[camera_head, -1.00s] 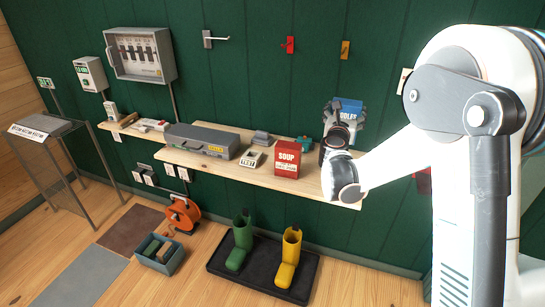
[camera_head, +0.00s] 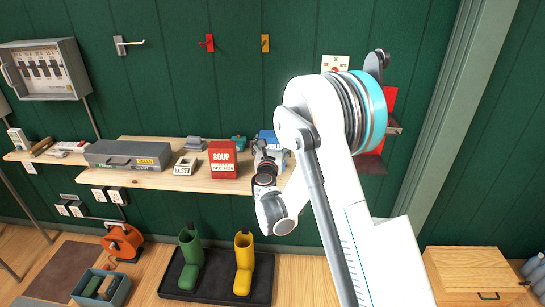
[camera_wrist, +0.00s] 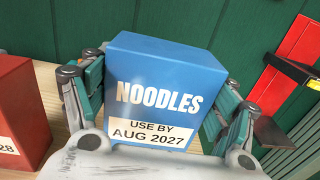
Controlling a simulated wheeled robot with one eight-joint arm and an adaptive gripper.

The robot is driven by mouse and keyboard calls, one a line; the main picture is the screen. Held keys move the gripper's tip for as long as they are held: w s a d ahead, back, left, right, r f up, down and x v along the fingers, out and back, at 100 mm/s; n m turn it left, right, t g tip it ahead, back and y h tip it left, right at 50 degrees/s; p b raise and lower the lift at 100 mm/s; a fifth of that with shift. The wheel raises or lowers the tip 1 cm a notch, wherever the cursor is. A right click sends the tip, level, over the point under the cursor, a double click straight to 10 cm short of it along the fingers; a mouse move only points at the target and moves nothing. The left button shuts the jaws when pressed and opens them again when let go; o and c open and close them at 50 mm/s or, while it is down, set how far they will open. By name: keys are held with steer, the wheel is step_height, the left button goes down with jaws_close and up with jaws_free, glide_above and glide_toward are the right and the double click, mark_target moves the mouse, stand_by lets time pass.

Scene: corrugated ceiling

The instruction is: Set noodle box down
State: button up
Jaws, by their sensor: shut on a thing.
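The blue noodle box (camera_wrist: 165,85) fills the middle of the wrist view, with "NOODLES" and a "USE BY AUG 2027" label facing me. My gripper (camera_wrist: 158,105) is shut on it, with green-padded fingers at its left and right sides. In the head view the noodle box (camera_head: 272,139) is at the right end of the wooden shelf (camera_head: 205,183), mostly hidden behind my gripper (camera_head: 268,153). The box looks upright and low at the shelf top. I cannot tell whether its base touches the wood.
A red soup box (camera_head: 222,160) stands just left of the noodle box; its edge shows in the wrist view (camera_wrist: 20,110). A calculator-like device (camera_head: 185,166) and grey toolbox (camera_head: 127,154) are farther left. A red object with a dark ledge (camera_wrist: 290,60) is at the right.

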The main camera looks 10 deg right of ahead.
step_height(320, 180, down, 4)
steer(key=shift+f+b, duration=0.15)
steer(key=shift+b, duration=0.55)
steer(key=o, duration=1.3)
